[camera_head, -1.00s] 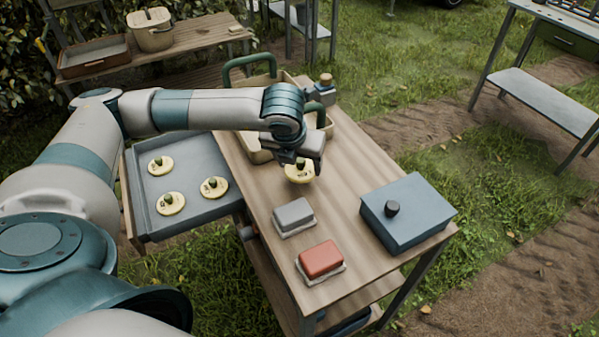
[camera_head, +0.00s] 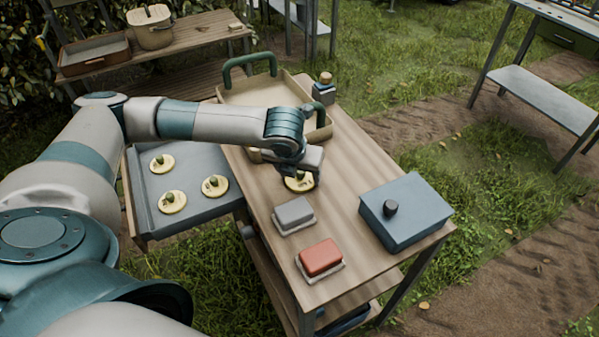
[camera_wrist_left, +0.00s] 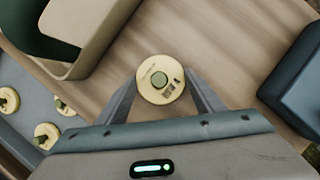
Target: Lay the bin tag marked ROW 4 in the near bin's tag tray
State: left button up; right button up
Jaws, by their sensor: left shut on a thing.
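My left gripper (camera_head: 301,174) is shut on a round yellow bin tag (camera_head: 299,184) with a green knob. The tag is over the wooden table, in front of the beige bin; I cannot tell whether it touches the wood. In the left wrist view the tag (camera_wrist_left: 152,94) sits between the fingertips (camera_wrist_left: 163,88), with dark marks too small to read. The beige bin (camera_head: 318,133) with green handles stands at the table's far end, partly hidden by my arm. Three similar tags (camera_head: 172,202) lie in the grey drawer (camera_head: 190,225). My right gripper is not in view.
A grey block (camera_head: 294,214) and a red block (camera_head: 321,257) rest on pale bases along the table's near left. A blue box (camera_head: 405,215) with a black knob stands at the right. A small capped bottle (camera_head: 325,90) stands by the bin. Bare wood lies between the tag and blue box.

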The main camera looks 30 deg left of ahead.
pick_arm(q)
jog(key=o, duration=1)
jog(key=shift+o, duration=0.2)
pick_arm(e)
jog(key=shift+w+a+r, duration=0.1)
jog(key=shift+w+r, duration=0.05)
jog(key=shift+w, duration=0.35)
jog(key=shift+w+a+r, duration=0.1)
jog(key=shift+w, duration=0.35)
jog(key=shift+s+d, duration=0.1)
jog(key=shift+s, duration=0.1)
